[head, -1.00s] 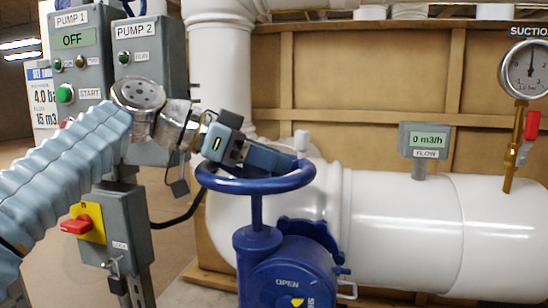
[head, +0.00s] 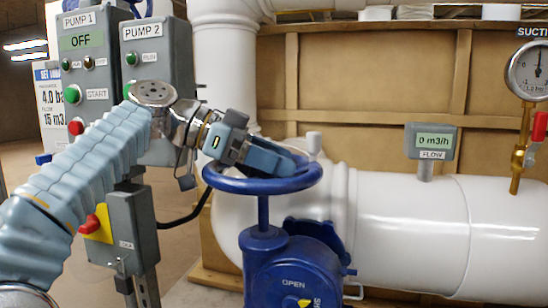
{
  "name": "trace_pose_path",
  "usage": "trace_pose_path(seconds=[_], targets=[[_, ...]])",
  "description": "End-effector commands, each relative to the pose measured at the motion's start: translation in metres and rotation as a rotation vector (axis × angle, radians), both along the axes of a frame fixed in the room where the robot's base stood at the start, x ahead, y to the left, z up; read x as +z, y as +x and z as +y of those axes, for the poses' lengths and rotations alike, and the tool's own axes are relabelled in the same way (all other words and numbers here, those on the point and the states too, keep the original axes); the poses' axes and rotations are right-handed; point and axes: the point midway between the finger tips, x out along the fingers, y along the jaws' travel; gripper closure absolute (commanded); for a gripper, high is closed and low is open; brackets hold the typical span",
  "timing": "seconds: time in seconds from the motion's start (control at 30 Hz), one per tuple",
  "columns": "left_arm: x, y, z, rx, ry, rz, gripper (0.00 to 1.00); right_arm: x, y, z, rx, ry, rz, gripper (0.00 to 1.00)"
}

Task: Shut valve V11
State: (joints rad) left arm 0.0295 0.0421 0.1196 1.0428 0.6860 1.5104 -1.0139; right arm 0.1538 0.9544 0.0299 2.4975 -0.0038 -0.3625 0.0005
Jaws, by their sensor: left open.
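A blue valve has a horizontal round handwheel (head: 262,187) on an upright stem, near the middle of the head view. Its blue body (head: 285,272) below carries the word OPEN and a yellow mark. No V11 tag is readable. My left gripper (head: 292,161) is at the far side of the handwheel, with its fingers at the rim. It is open; I cannot tell whether the fingers touch the rim or straddle it, as the wheel and gripper body hide part of them. My right gripper is not in view.
Pump boxes with buttons (head: 88,65) and a box with a red switch (head: 95,226) stand at left, near my left arm. A white pipe (head: 400,225) runs right behind the valve, with a flow display (head: 432,142) reading 0 m3/h and a suction gauge (head: 530,70).

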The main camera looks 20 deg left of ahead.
Motion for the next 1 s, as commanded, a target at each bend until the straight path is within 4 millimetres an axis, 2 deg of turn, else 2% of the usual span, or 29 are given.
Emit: trace_pose_path(seconds=[0.13, 0.23, 0.53, 0.7, 1.0], targets=[[0.003, -0.002, 0.007, 0.003, 0.001, 0.001, 0.31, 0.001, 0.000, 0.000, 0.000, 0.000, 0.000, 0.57], [0.010, -0.008, 0.021, 0.004, -0.001, -0.001, 0.31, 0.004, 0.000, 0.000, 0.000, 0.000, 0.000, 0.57], [0.040, -0.033, 0.084, 0.007, 0.000, 0.002, 0.31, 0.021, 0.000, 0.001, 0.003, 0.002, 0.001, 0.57], [0.049, -0.043, 0.108, 0.004, -0.001, 0.000, 0.31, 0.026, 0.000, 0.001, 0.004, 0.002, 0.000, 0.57], [0.053, -0.049, 0.118, -0.001, 0.000, 0.000, 0.31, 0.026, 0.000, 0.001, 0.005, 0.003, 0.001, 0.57]])
